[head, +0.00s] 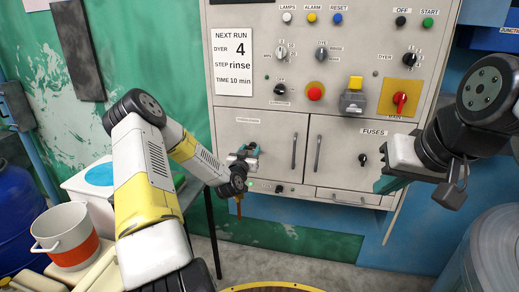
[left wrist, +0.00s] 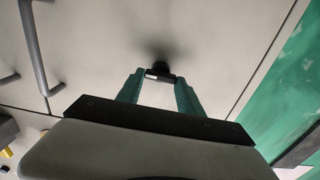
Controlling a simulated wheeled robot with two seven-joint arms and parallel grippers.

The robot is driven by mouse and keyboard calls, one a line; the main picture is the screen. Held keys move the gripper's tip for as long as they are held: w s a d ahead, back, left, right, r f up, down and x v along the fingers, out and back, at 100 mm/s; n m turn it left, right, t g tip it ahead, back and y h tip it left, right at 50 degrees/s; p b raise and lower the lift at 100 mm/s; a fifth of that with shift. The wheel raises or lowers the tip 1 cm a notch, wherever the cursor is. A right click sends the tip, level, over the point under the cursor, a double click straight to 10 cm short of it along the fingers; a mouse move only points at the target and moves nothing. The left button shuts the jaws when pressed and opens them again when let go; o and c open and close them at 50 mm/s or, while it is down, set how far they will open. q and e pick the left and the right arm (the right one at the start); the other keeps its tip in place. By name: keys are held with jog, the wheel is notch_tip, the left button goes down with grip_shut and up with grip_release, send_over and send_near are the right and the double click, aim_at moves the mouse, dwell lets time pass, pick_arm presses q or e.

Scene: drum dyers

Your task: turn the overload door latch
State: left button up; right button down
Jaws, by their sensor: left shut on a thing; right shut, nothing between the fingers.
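The overload door (head: 275,130) is the left grey door low on the cabinet, with a small label near its top. Its latch, a small black knob (left wrist: 159,68), shows between my fingertips in the left wrist view. My left gripper (head: 247,152) is at that door, its teal fingers shut on the latch; in the left wrist view the fingertips (left wrist: 158,76) meet the knob from both sides. In the head view the gripper mostly covers the latch, and its turn angle cannot be told. My right gripper (head: 384,184) is shut and empty, in front of the lower right of the cabinet.
The fuses door (head: 340,135) with its own black knob (head: 363,159) is to the right. A vertical bar handle (head: 294,151) is on the overload door. Switches and a red button (head: 315,93) are above. A white and orange bucket (head: 68,240) stands at lower left.

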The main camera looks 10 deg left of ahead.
pick_arm(q)
jog(key=shift+n, duration=0.3)
jog(key=shift+c, duration=0.3)
jog(key=n, duration=0.3)
jog(key=shift+a, duration=0.1)
jog(key=n, duration=0.5)
jog(key=shift+a+f, duration=0.1)
jog(key=shift+f, duration=0.05)
jog(key=n, duration=0.4)
jog(key=shift+f+n, duration=0.1)
jog(key=shift+n, duration=0.2)
jog(key=n, duration=0.4)
jog(key=shift+f+n, duration=0.1)
jog(key=shift+n, duration=0.2)
jog(key=o, duration=1.4)
